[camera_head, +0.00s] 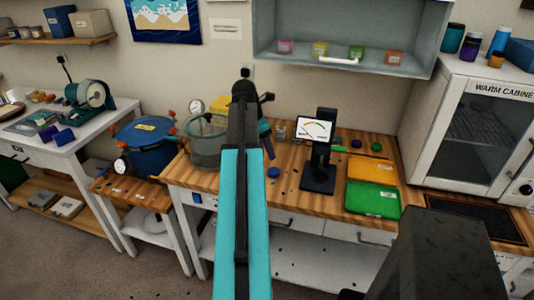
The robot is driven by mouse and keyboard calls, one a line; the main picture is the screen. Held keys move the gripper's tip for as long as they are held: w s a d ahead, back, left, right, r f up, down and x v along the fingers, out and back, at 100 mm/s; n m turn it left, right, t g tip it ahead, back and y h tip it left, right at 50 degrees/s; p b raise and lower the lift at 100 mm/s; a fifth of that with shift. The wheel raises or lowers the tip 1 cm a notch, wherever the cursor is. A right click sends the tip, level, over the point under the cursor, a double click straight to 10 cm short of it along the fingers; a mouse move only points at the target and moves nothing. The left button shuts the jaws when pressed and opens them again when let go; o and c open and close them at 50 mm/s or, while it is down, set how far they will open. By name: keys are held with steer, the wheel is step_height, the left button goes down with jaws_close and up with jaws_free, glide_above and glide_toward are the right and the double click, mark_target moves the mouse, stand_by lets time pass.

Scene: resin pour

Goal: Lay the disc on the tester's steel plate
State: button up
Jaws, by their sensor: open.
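A small blue disc (273,172) lies flat on the wooden bench top. The tester (318,150) stands to its right, a black upright stand with a white dial face and a dark flat base (318,185). I cannot make out a separate steel plate on the base. My arm reaches up the middle of the view, and my gripper (268,152) hangs beyond it, partly hidden. It is open and appears just above and left of the blue disc in the picture, without visible contact.
An orange tray (371,170) and a green tray (373,199) lie right of the tester. A clear round vessel (207,140) and small glasses (281,131) stand near my arm. A blue pot (146,146) is at left, a warm cabinet (480,120) at right. Bench around the blue disc is mostly clear.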

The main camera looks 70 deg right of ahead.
steer(key=shift+a+r, duration=0.1)
steer(key=shift+r, duration=0.2)
stand_by(0.4)
